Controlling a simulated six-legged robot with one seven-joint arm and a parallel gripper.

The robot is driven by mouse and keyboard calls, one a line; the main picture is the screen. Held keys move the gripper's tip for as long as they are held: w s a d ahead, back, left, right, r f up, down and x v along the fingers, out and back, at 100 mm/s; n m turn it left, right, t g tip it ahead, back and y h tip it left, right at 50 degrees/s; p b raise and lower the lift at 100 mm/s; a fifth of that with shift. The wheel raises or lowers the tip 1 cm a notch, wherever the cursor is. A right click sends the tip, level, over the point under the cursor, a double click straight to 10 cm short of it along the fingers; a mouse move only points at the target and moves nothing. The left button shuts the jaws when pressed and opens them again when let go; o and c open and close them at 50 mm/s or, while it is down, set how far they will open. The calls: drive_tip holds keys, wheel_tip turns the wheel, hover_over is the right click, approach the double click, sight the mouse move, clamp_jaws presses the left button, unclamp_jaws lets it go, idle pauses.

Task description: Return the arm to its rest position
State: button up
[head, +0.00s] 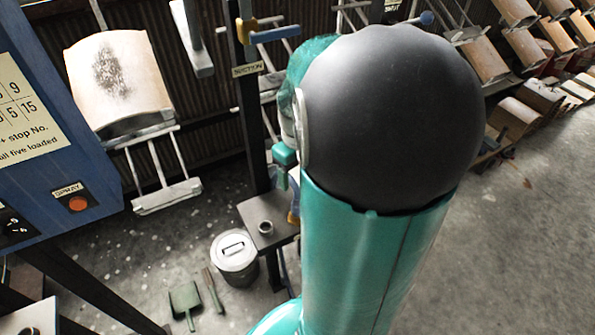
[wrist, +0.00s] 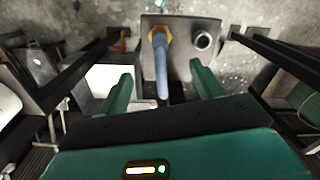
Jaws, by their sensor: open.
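My gripper (wrist: 158,88) shows in the wrist view with its two green fingers spread apart and nothing between them that it grips. Beyond the fingers, a blue-grey rod-like tool with a yellow collar (wrist: 161,62) stands at a grey metal plate, apart from the fingers as far as I can tell.
A blue control panel (head: 60,110) with an orange button stands at the left. A curved tile (head: 118,80) hangs on a rack near it. A small stand (head: 266,215), a lidded bin (head: 234,258) and a green dustpan (head: 185,300) are below.

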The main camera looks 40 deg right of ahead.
idle(0.4)
drive_tip(key=s+a+r+t, duration=0.2)
drive_tip(key=a+r, duration=0.4)
drive_tip(key=a, duration=0.5)
drive_tip(key=s+a+r+t, duration=0.2)
drive_tip(key=a+r, duration=0.5)
drive_tip(key=a, duration=0.5)
drive_tip(key=shift+s+t, duration=0.25)
drive_tip(key=shift+t, duration=0.55)
